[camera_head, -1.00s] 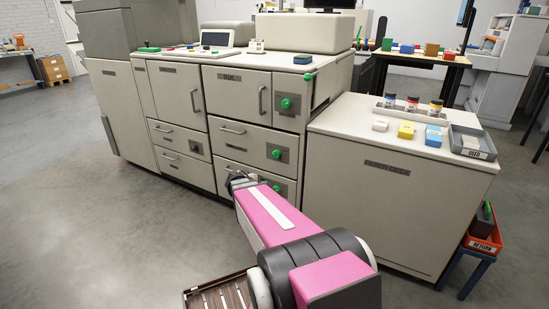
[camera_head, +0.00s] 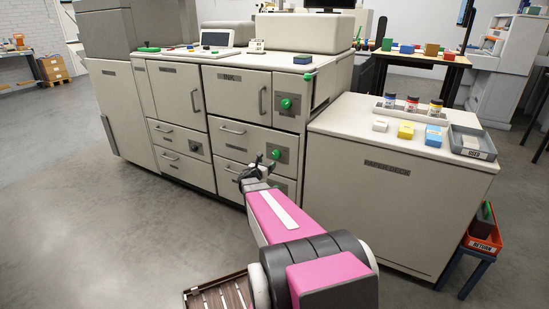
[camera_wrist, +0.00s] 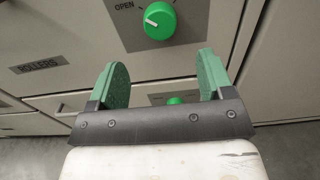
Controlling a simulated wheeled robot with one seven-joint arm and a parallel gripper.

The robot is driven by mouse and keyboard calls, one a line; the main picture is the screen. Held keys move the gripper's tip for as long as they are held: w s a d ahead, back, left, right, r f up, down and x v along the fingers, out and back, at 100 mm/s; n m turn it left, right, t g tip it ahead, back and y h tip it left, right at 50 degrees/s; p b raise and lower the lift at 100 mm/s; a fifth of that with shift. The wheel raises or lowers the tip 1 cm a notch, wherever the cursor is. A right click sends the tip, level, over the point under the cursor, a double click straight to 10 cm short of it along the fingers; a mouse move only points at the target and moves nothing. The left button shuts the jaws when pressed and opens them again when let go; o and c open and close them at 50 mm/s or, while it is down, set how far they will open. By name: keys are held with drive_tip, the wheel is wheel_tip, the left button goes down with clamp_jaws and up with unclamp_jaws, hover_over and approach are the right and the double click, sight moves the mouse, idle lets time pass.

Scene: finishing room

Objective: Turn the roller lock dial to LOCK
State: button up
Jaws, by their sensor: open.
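The roller lock dial (camera_wrist: 160,19) is a round green knob on a dark plate, at the top of the wrist view. Its white mark lies on the left side, toward the word OPEN. A plate reading ROLLERS (camera_wrist: 38,68) is on the panel to its left. In the head view the dial (camera_head: 276,154) is on the middle front of the machine. My gripper (camera_wrist: 163,72) is open and empty, its green fingers apart from each other and below the dial in the wrist view. In the head view my gripper (camera_head: 259,165) is just left of and below the dial.
Another green knob (camera_wrist: 175,101) shows lower down between the fingers. The upper INK section has its own green knob (camera_head: 286,104). Drawer handles (camera_head: 232,130) stick out from the front. A cabinet (camera_head: 390,195) stands at right; open floor (camera_head: 90,220) lies at left.

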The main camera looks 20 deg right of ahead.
sight(275, 155)
drive_tip(key=x, duration=0.9)
drive_tip(key=shift+a, duration=0.1)
drive_tip(key=c, duration=0.9)
